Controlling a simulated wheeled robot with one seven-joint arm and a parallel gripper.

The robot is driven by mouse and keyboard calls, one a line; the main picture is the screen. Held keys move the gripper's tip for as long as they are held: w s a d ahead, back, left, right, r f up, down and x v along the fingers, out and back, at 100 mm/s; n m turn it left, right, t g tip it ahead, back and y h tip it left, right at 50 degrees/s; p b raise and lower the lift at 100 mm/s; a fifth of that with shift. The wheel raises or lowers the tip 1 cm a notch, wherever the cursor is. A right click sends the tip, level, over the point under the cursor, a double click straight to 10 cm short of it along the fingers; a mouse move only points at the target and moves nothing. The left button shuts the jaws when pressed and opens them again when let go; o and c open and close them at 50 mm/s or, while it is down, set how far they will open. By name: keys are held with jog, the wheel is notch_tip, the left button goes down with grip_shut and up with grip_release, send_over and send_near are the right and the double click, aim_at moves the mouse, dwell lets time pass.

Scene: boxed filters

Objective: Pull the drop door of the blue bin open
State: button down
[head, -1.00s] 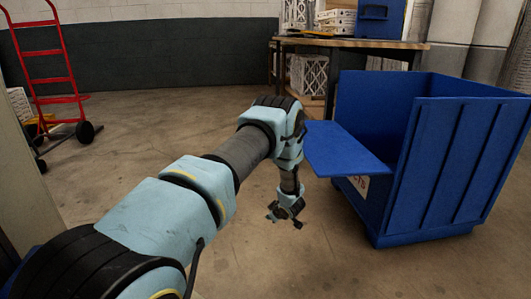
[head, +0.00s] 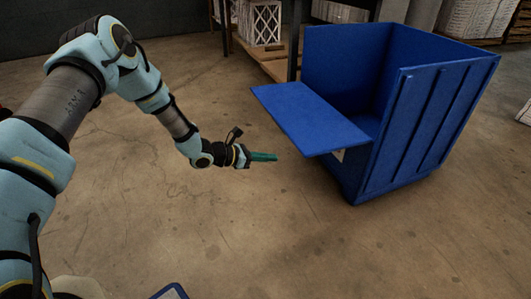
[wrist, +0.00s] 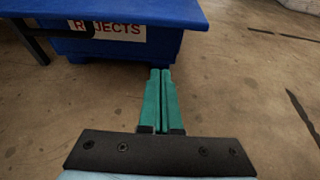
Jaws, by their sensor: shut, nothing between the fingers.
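The blue bin (head: 425,130) stands on the floor at the right of the head view. Its drop door (head: 310,118) is folded down and sticks out roughly level toward the left. In the wrist view the door (wrist: 120,10) crosses the top, above a white label with red letters reading "REJECTS" (wrist: 122,32) on the bin's front. My gripper (head: 274,157) is left of and below the door's outer edge, apart from it. Its green fingers (wrist: 160,75) are shut together with nothing between them, pointing toward the bin.
A table with a wooden lower shelf (head: 270,62) and a white crate (head: 260,22) stands behind the bin. Stacked pale goods (head: 480,18) are at the back right. The concrete floor around my gripper is clear.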

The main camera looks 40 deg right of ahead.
jog(key=b+x, duration=0.2)
jog(key=x, duration=0.7)
jog(key=shift+a+r, duration=0.15)
jog(key=shift+r, duration=0.9)
jog(key=shift+a+r, duration=0.1)
jog(key=shift+r, duration=1)
notch_tip(320, 180, up, 8)
jog(key=d+y+p, duration=0.1)
jog(key=p, duration=0.4)
jog(key=shift+s+r+p, duration=0.2)
jog(key=shift+r+p, duration=0.05)
jog(key=shift+p, duration=0.1)
jog(key=shift+d, duration=0.15)
